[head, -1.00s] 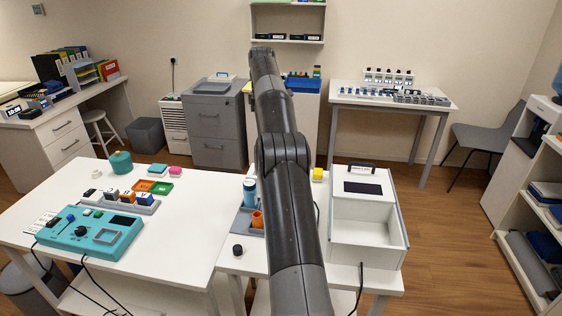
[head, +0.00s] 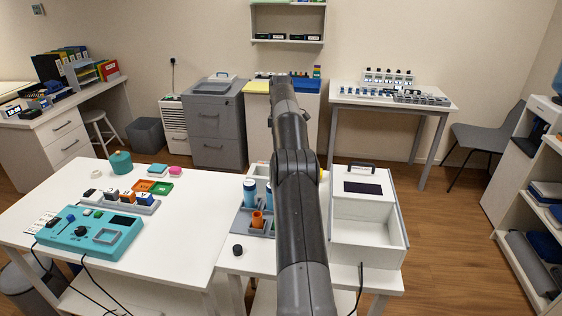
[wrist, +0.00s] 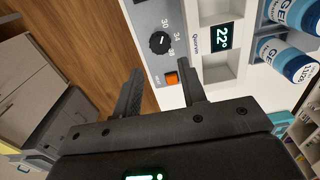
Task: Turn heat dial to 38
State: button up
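The heat dial (wrist: 160,42) is a round black knob on a grey panel in the wrist view. The numbers 30, 34 and 38 stand around it; its exact setting is too small to read. A dark display (wrist: 222,37) beside it shows 22. An orange-red square button (wrist: 172,79) sits below the dial. My gripper (wrist: 160,88) is open and empty. Its fingers appear below the dial in the picture, one on each side of the button, with the dial beyond the tips. Contact cannot be judged. My arm hides the gripper and dial in the head view.
Blue-and-white gel bottles (wrist: 290,62) stand close beside the panel in the wrist view. In the head view, a white open box (head: 368,238) stands right of my arm. A teal device (head: 88,234) lies on the left white table (head: 190,235).

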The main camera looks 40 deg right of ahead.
notch_tip(320, 180, down, 8)
jog(key=shift+f, duration=0.1)
dwell(0.4)
jog(key=c, duration=0.7)
